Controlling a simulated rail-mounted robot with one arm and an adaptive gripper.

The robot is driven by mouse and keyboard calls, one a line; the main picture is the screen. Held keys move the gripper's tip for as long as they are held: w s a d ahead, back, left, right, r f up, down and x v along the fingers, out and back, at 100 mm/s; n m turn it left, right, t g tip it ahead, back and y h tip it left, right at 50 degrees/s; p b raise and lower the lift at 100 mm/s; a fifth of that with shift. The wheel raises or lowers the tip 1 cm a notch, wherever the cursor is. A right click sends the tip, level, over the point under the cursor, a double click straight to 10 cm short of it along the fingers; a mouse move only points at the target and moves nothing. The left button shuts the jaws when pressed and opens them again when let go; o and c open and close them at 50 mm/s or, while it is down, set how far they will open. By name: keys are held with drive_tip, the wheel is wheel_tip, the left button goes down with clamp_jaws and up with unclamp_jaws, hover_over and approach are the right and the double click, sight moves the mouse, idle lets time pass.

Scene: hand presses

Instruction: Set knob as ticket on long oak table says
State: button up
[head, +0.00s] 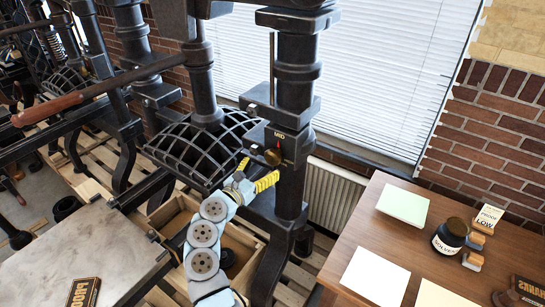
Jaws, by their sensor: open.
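A dark brass knob (272,156) is on a black plate on the press column, with the word MID (279,135) and a small red mark above it. The knob's exact setting is too small to tell. My gripper (261,169), with yellow ribbed fingers, is open just below and left of the knob. I cannot tell whether it touches it. A white ticket (490,216) stands in a small wooden holder on the oak table (372,222) at the right. It appears to read PROOF and LOW.
A dark solvent jar (449,236) and a pale green sheet (402,205) are on the oak table. The press's ribbed black part (205,150) is left of my gripper. A stone-topped bench (85,255) with a PROOF sign (84,292) is at lower left.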

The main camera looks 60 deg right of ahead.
sight(270, 160)
drive_tip(key=shift+s+d, duration=0.1)
drive_tip(key=shift+d, duration=3)
drive_tip(key=c, duration=1.2)
